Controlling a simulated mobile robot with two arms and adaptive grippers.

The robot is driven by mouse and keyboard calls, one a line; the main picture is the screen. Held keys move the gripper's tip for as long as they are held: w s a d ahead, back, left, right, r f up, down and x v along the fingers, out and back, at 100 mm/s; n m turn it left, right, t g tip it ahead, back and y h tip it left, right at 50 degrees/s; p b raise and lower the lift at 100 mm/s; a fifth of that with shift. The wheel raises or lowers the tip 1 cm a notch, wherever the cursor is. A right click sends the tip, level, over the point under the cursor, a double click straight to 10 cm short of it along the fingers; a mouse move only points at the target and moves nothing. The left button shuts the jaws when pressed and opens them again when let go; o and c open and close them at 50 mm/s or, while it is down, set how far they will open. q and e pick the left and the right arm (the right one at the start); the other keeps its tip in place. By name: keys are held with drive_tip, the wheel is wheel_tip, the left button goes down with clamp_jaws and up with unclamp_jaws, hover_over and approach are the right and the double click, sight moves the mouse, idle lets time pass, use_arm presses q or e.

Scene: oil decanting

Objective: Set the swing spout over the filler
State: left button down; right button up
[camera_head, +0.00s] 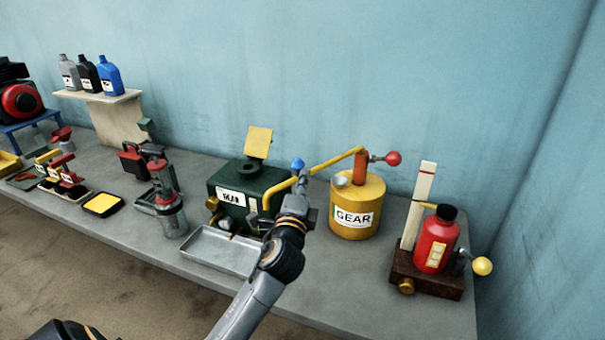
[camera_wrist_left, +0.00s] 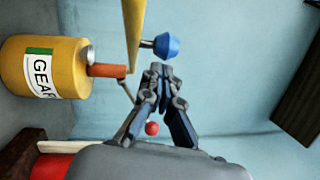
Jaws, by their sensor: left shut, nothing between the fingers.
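The yellow swing spout (camera_head: 330,162) reaches left from the orange-red post of the yellow GEAR drum (camera_head: 353,218). Its bent-down tip (camera_head: 265,203) shows against the right part of the dark green box (camera_head: 226,188), right of and nearer than the round filler (camera_head: 248,170) on the box top. A blue knob (camera_head: 298,164) stands on the spout; it also shows in the left wrist view (camera_wrist_left: 166,45). My left gripper (camera_head: 297,188) is shut and empty, its fingertips (camera_wrist_left: 166,68) close to the knob. Contact cannot be told. My right gripper is out of view.
The box's yellow lid (camera_head: 259,142) stands up behind the filler. A metal tray (camera_head: 215,252) lies before the box. A red ball handle (camera_head: 393,158) sticks out from the drum post. A red bottle (camera_head: 436,240) stands on a brown base at right.

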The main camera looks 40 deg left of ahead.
use_arm(q)
drive_tip(key=shift+w+a, duration=0.15)
drive_tip(key=shift+a, duration=0.1)
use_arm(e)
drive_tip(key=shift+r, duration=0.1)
